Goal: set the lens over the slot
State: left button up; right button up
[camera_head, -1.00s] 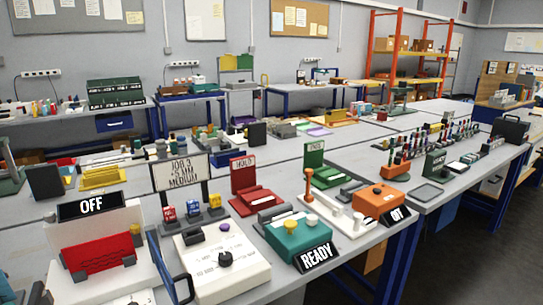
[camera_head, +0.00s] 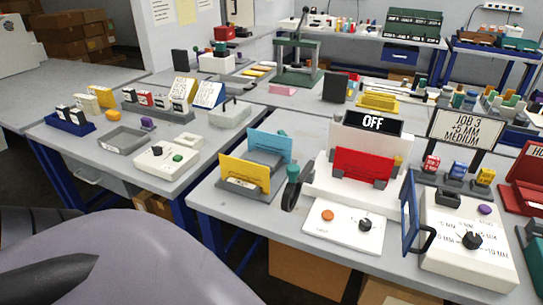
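I cannot pick out the lens or the slot for certain. A blue upright frame with a dark handle (camera_head: 410,212) stands at the left edge of a white box (camera_head: 455,262) with a black knob and printed MM labels. A dark rounded piece (camera_head: 292,187) stands at the left side of a white machine (camera_head: 322,183). That machine holds a red panel (camera_head: 363,165) under a black sign reading OFF (camera_head: 373,122). A sign (camera_head: 466,128) reads JOB 3, +5 MM, MEDIUM.
A blue card (camera_head: 271,143) and a yellow card (camera_head: 243,178) stand in a grey holder. A white panel (camera_head: 340,236) has an orange button and black knob. Left are a grey tray (camera_head: 123,141) and a small knob box (camera_head: 165,160). The front right tabletop is crowded.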

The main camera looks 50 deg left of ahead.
aim_at(296, 180)
jog(key=u, duration=1.25)
jog(key=i+z, duration=0.2)
jog(key=z, duration=0.25)
